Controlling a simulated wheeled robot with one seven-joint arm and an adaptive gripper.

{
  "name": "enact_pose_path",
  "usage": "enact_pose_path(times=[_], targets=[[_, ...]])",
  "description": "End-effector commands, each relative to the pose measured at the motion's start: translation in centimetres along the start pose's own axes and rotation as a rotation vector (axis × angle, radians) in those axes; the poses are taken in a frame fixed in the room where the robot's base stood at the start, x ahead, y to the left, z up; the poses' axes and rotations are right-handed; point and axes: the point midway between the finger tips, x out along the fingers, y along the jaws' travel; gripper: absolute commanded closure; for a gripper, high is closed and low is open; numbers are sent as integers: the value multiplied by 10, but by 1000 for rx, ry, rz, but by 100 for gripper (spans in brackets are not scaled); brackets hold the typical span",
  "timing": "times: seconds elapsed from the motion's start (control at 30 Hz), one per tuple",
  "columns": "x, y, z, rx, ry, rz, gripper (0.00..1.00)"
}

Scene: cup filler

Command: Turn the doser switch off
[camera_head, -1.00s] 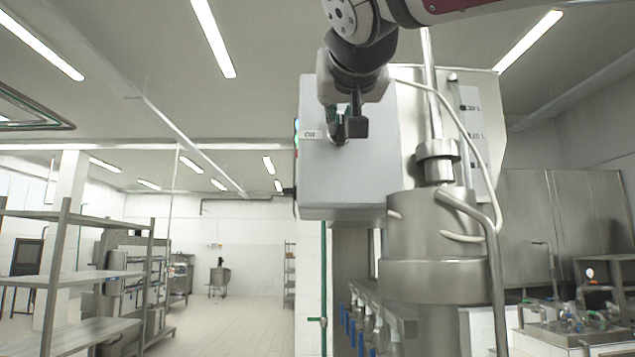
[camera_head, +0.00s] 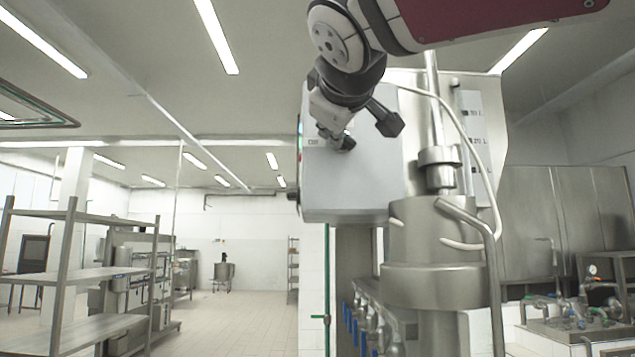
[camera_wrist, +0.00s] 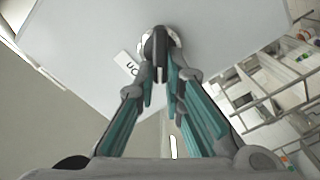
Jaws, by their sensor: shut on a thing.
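The doser switch (camera_wrist: 172,40) is a dark knob on a round, light metallic base on the face of a grey control box (camera_head: 350,190). My gripper (camera_wrist: 160,68) is shut on the knob, one finger on each side, tilted relative to the box in the head view. In the head view my gripper (camera_head: 342,139) meets the upper left part of the box front and hides the switch. A small white label (camera_wrist: 128,66) sits beside the switch in the wrist view. The knob's exact angle is hard to read between the fingers.
A steel cylinder (camera_head: 435,255) with a vertical pipe and a white hose (camera_head: 462,125) stands close to the right of the box. Blue-handled valves (camera_head: 355,325) are below. A metal shelf (camera_head: 85,275) stands at the left; the floor between is clear.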

Motion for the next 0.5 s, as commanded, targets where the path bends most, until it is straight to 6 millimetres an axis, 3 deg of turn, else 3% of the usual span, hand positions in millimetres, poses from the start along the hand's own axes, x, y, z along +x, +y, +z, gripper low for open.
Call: enact_pose_path(times=[0.5], targets=[[-1, -8, 1, -461, 2, 0, 100]])
